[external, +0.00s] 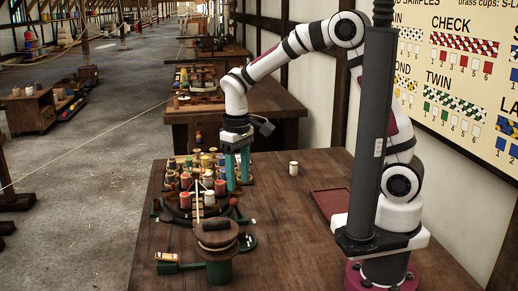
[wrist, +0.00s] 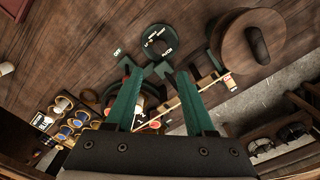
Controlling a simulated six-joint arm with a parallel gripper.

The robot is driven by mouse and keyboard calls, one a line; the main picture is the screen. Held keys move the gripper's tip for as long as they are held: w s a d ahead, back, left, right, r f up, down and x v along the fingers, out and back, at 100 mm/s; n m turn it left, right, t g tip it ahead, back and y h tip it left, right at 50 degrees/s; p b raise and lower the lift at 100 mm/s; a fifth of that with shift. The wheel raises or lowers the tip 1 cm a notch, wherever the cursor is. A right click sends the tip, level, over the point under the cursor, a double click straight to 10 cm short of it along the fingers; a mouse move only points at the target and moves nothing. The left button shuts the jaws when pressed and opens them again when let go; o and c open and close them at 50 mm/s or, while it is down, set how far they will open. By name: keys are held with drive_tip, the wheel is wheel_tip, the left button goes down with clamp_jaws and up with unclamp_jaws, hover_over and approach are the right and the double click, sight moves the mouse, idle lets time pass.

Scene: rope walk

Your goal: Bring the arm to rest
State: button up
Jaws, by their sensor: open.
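My gripper (external: 238,183) hangs fingers down at the right side of a rack of coloured spools (external: 181,178) on the wooden table (external: 290,235). Its two green fingers are apart; in the wrist view my gripper (wrist: 158,76) also shows open. I see nothing held between the fingers. Whether the fingertips touch any spool is hard to tell. My arm is raised and bent, reaching left from its base at the right of the table.
A round wooden block (external: 217,236) on a green stand is at the table's front left. A white spool (external: 293,168) stands alone right of my gripper. A red tray (external: 330,202) lies near my base. The table's middle is clear. A sample board (external: 465,80) hangs on the wall.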

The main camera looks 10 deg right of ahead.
drive_tip(key=shift+r, duration=0.6)
drive_tip(key=d+r+m, duration=0.4)
drive_tip(key=d+m, duration=0.1)
drive_tip(key=d, duration=0.8)
drive_tip(key=s+d+f+m+y, duration=0.1)
drive_tip(key=s+d+m, duration=0.8)
drive_tip(key=d, duration=0.4)
drive_tip(key=shift+s+m+y, duration=0.3)
drive_tip(key=shift+s+y, duration=0.1)
drive_tip(key=shift+s, duration=0.45)
